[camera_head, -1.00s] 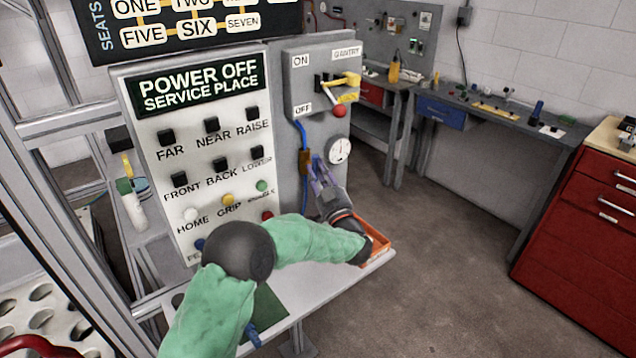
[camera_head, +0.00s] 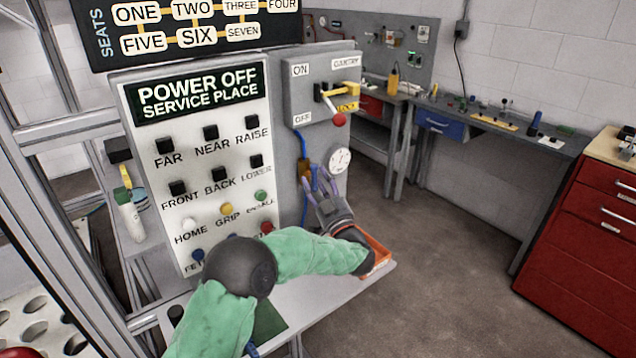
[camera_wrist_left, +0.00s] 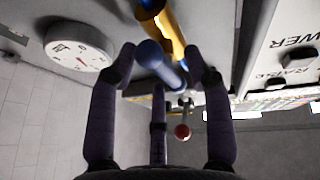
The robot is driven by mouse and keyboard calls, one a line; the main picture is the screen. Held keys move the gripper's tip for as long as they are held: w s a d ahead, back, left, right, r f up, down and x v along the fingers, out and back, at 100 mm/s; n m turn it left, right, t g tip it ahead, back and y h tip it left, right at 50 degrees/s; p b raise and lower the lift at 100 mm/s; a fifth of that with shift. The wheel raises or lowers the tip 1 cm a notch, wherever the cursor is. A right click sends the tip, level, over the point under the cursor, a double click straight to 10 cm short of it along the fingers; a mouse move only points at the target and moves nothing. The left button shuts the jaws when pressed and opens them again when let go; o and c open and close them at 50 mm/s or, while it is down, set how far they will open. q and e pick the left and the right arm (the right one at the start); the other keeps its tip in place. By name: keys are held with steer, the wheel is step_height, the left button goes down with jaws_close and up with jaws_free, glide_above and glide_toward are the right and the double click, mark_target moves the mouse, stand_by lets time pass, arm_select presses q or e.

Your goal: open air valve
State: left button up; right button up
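The air valve (camera_head: 304,170) is a small brass body on the grey panel, below the gantry switch box, with a blue pipe above it. In the left wrist view its brass body (camera_wrist_left: 168,27) and blue handle (camera_wrist_left: 160,62) show at the top centre. My left gripper (camera_head: 322,180) is in front of the valve, its purple fingers spread. In the wrist view the fingers (camera_wrist_left: 163,75) stand around the end of the blue handle, with gaps at the sides; I cannot tell whether any finger touches it. My right gripper is not in view.
A round gauge (camera_head: 340,160) is right of the valve. Above is the switch box (camera_head: 300,93) with a red-knobbed lever (camera_head: 338,119). A button panel (camera_head: 150,205) stands left. Open floor lies right.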

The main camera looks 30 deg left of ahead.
arm_select(q)
steer(key=v, duration=1.2)
stand_by(0.5)
